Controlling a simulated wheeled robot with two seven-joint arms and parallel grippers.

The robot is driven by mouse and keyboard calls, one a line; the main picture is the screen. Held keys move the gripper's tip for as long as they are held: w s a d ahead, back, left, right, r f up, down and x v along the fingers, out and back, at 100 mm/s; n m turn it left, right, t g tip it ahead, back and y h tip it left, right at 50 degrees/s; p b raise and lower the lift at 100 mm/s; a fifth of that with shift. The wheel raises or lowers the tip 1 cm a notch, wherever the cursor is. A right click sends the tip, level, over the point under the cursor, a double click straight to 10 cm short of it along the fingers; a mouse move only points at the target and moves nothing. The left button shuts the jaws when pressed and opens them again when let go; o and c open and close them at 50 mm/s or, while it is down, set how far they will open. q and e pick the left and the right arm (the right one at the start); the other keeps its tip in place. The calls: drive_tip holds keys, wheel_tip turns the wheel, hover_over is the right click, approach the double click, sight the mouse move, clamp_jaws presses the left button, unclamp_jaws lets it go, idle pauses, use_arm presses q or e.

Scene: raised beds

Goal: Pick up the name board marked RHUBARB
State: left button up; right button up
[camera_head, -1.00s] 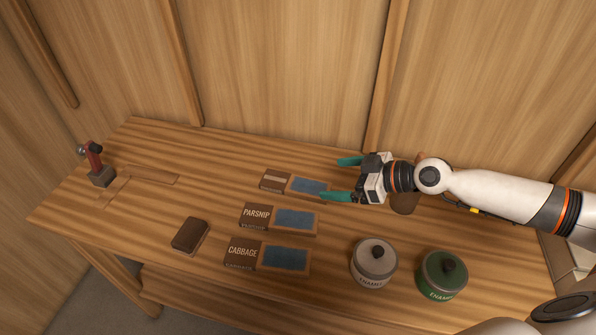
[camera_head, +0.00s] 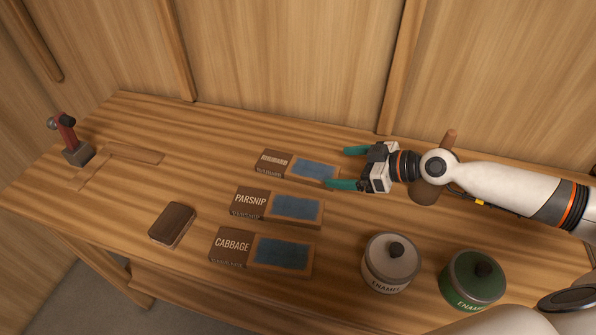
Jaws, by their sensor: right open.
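The name board marked RHUBARB (camera_head: 275,162) lies flat on the wooden bench, the farthest back of three boards. It has a dark brown lettered left part and a blue panel on the right. My right gripper (camera_head: 345,168) comes in from the right with its two teal fingers open. Its fingertips are at the board's right end; I cannot tell whether they touch it. Nothing is held between the fingers. My left gripper is not in view.
The PARSNIP board (camera_head: 250,201) and CABBAGE board (camera_head: 233,245) lie in front. A brown block (camera_head: 172,224) is to the left. A grey tin (camera_head: 389,264) and a green tin (camera_head: 472,279) stand front right. A red-handled tool (camera_head: 70,139) stands far left. The wooden wall (camera_head: 290,60) is close behind.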

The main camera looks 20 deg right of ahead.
sight(297, 166)
drive_tip(key=p+x, duration=0.3)
drive_tip(key=x, duration=0.3)
drive_tip(key=shift+r, duration=0.25)
drive_tip(key=shift+w+a+f, duration=0.15)
drive_tip(key=shift+a, duration=0.05)
drive_tip(key=shift+w+a, duration=0.15)
drive_tip(key=p+x, duration=0.2)
drive_tip(key=x, duration=0.2)
drive_tip(key=shift+w+a+f, duration=0.1)
drive_tip(key=shift+a, duration=0.1)
drive_tip(key=shift+w+a+f, duration=0.15)
drive_tip(key=shift+f, duration=0.05)
drive_tip(key=c, duration=1.2)
